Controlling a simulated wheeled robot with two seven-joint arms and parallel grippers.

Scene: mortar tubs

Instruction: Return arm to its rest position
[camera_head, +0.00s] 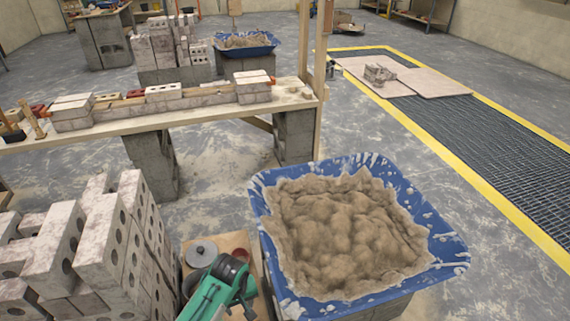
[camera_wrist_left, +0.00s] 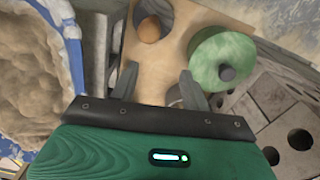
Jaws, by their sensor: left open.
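My left gripper (camera_head: 236,272), green with black parts, shows at the bottom centre of the head view. It is above a light wooden board (camera_head: 233,240), between the brick stack (camera_head: 110,240) and the blue mortar tub (camera_head: 440,225). In the left wrist view its two grey fingers (camera_wrist_left: 160,88) stand apart with nothing held between them. Beyond them lie the bare board (camera_wrist_left: 155,65), a round green item with a dark knob (camera_wrist_left: 222,60) and a grey round item with a brown knob (camera_wrist_left: 150,28). My right gripper is not in view.
The tub, heaped with mortar (camera_head: 340,235), stands close to the right of my gripper. A workbench (camera_head: 200,105) with bricks crosses behind. Another mortar tub (camera_head: 246,44) stands farther back. A yellow-edged floor grating (camera_head: 480,125) lies right. Open floor (camera_head: 215,170) separates stack and bench.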

